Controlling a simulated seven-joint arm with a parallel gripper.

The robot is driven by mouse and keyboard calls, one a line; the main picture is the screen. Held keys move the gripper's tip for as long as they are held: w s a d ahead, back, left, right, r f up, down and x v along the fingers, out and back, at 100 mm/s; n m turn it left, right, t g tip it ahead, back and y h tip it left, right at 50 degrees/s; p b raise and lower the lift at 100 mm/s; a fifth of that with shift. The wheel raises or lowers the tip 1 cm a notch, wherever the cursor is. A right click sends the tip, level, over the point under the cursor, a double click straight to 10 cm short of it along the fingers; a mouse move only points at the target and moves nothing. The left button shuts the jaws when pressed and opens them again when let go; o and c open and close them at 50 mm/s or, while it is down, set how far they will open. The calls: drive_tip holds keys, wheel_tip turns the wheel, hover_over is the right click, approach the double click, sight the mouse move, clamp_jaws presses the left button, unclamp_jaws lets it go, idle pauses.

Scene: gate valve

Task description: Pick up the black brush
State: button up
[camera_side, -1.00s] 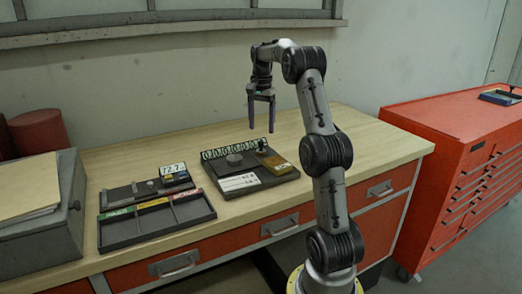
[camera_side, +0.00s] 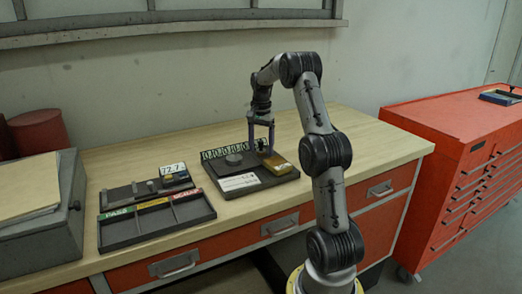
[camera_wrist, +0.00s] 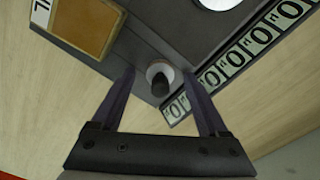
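The black brush (camera_wrist: 160,82) stands upright on the dark tray, its dark tip above a pale round base in the wrist view. In the side view the brush (camera_side: 262,146) is small and partly hidden by my fingers. My gripper (camera_side: 260,149) is open and points down over the brush. In the wrist view the fingers of my gripper (camera_wrist: 159,75) lie on either side of the brush, with a gap to each side. How far down the fingertips reach beside it is hard to tell.
The dark tray (camera_side: 256,182) also holds a yellow-brown block (camera_side: 277,164), a grey disc (camera_side: 234,159) and a row of number plates (camera_side: 222,152). A labelled sorting tray (camera_side: 140,228) lies to the left. The wooden bench (camera_side: 340,150) is clear on the right.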

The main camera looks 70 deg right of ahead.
sight(261, 141)
clamp_jaws()
drive_tip(key=shift+r, duration=0.1)
drive_tip(key=shift+r, duration=0.35)
wheel_tip(261, 141, up, 2)
drive_tip(key=shift+r, duration=0.1)
drive_tip(key=s+a+r, duration=0.7)
drive_tip(key=a+r, duration=0.3)
drive_tip(key=a, duration=0.1)
drive_tip(key=shift+s+a, duration=0.35)
drive_tip(key=shift+s, duration=0.05)
